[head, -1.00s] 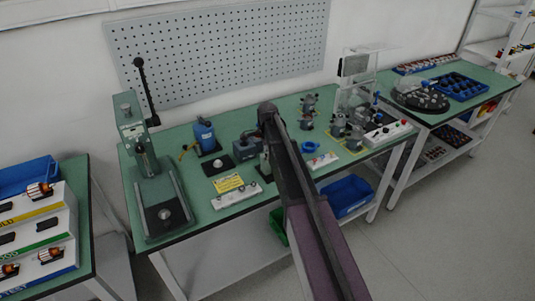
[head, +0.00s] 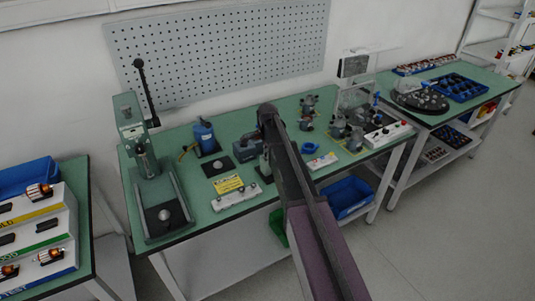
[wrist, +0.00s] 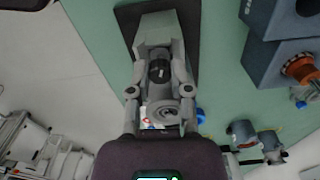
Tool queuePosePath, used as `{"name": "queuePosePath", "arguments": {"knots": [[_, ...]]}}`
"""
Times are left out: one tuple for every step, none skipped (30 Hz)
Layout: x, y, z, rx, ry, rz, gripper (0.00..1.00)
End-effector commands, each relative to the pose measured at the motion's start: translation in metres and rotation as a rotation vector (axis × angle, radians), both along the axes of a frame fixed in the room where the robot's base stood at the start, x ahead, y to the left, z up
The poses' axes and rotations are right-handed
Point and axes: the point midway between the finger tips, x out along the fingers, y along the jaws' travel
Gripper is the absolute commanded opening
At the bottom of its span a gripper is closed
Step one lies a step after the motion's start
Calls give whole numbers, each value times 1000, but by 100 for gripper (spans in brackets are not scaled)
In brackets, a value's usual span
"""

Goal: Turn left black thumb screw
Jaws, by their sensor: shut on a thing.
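In the wrist view, my gripper (wrist: 160,78) has its two grey fingers around a small black thumb screw (wrist: 159,69). The fingers are shut on the screw, one on each side. The screw sits on a grey fixture (wrist: 157,32) that stands on a black base plate (wrist: 193,22). A grey round part (wrist: 165,114) lies in line with the screw, nearer the wrist. In the head view, my arm covers the fingertips and the screw. No second thumb screw can be made out.
On the green bench (head: 285,118), a blue-grey block (head: 247,147) stands left of my arm. A lever press (head: 138,140) is farther left, and a blue ring (head: 309,148) lies to the right. A blue-grey housing with a copper-coloured coil (wrist: 300,68) is close by in the wrist view.

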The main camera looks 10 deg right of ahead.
Motion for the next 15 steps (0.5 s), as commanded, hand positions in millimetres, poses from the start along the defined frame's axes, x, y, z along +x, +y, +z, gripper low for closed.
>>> {"name": "queuePosePath", "arguments": {"knots": [[0, 0, 0, -1, 0, 27, 0], [0, 0, 0, -1, 0, 47, 0], [0, 0, 0, -1, 0, 76, 0], [0, 0, 0, -1, 0, 99, 0], [0, 0, 0, -1, 0, 122, 0], [0, 0, 0, -1, 0, 155, 0], [0, 0, 0, -1, 0, 181, 0], [0, 0, 0, -1, 0, 208, 0], [0, 0, 0, -1, 0, 244, 0], [0, 0, 0, -1, 0, 272, 0], [0, 0, 0, -1, 0, 301, 0], [0, 0, 0, -1, 0, 338, 0], [0, 0, 0, -1, 0, 367, 0], [0, 0, 0, -1, 0, 396, 0], [0, 0, 0, -1, 0, 434, 0]]}}
